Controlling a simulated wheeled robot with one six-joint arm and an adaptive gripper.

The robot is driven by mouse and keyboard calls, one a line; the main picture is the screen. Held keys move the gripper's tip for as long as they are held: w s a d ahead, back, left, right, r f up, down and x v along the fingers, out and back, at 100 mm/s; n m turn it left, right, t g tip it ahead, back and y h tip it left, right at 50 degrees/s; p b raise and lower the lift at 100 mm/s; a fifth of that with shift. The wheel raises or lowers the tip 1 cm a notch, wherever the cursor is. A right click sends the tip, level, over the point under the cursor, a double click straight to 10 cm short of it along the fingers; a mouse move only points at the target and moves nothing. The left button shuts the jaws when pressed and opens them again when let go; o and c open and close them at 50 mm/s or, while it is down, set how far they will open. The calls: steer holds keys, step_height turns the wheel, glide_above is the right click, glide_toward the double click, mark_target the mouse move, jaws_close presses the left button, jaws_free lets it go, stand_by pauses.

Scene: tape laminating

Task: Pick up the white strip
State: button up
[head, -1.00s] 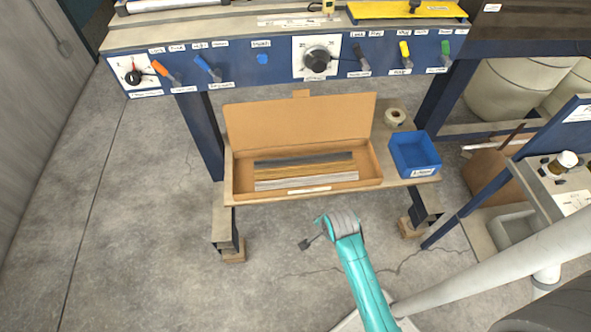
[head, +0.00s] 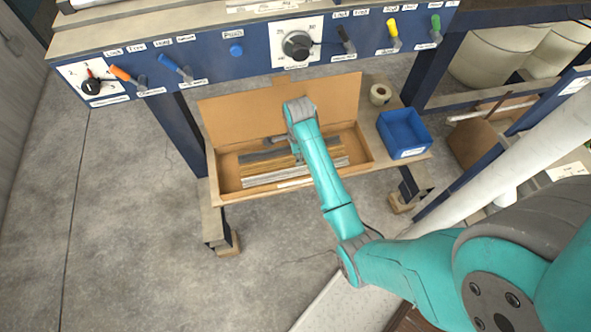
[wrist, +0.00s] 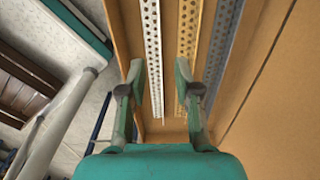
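The white strip (head: 262,179) lies in the open cardboard box, nearest its front wall, with my arm crossing in front of part of it. In the wrist view the white strip (wrist: 152,40), a perforated length, runs up between the two fingertips. My gripper (wrist: 160,70) is open and empty above the box, its fingers on either side of the white strip's line. The right finger is over the yellow strip (wrist: 191,30). I cannot tell the exact height above the strips. In the head view my arm hides most of the gripper.
The box (head: 228,178) stands on a low shelf with its lid raised at the back. A grey strip (wrist: 221,40) lies beyond the yellow one. A blue bin (head: 404,134) and a tape roll (head: 380,94) stand at the right. The machine's control panel (head: 215,66) overhangs behind.

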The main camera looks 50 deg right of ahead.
mark_target(297, 172)
steer(key=shift+w+a+f, duration=0.1)
steer(key=shift+f, duration=1.6)
steer(key=shift+w+a+f, duration=0.1)
steer(key=shift+f, duration=1.6)
jaws_close()
